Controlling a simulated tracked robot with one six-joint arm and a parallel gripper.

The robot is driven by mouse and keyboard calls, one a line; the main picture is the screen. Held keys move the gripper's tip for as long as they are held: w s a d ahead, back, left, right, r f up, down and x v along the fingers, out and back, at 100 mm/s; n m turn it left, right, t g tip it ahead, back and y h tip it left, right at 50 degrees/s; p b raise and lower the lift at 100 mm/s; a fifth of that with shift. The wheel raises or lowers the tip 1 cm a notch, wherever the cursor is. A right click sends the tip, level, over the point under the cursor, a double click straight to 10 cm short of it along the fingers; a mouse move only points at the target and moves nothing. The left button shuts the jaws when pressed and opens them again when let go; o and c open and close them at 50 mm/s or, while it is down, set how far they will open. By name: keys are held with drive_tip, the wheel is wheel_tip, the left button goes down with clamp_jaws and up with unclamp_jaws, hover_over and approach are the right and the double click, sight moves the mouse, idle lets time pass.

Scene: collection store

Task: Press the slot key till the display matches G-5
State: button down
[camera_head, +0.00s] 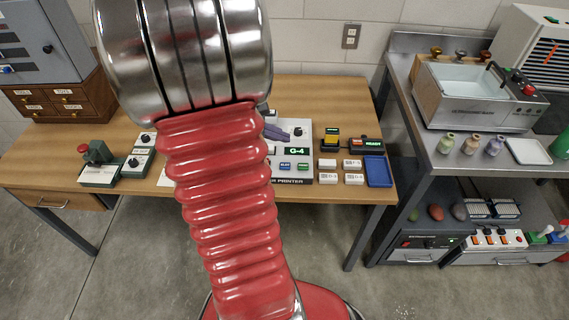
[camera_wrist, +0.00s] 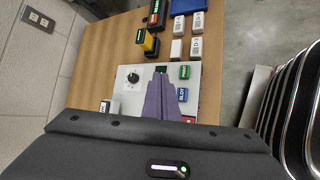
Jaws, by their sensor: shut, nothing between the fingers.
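The printer (camera_head: 298,179) stands on the wooden table, partly hidden behind my arm; it also shows in the wrist view (camera_wrist: 128,92). Its display (camera_head: 294,150) reads G-4 in green. The blue slot key (camera_head: 285,166) sits on the panel below the display, left of a green key (camera_head: 303,167). The slot key also shows in the wrist view (camera_wrist: 182,95), just right of the purple fingers. My gripper (camera_head: 286,137) is shut and empty over the panel, near the display and dial. In the wrist view the fingers (camera_wrist: 161,80) partly cover the display. No contact with the key shows.
A green device with a red knob (camera_head: 97,153) is at left. A steel bench (camera_head: 450,160) stands farther right.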

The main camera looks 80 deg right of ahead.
sight(282, 167)
drive_tip(key=shift+f, duration=0.15)
drive_tip(key=shift+f, duration=4.25)
drive_tip(key=shift+f, duration=0.1)
drive_tip(key=shift+f, duration=0.3)
drive_tip(key=shift+f, duration=0.45)
drive_tip(key=shift+r, duration=0.9)
drive_tip(key=shift+r, duration=0.1)
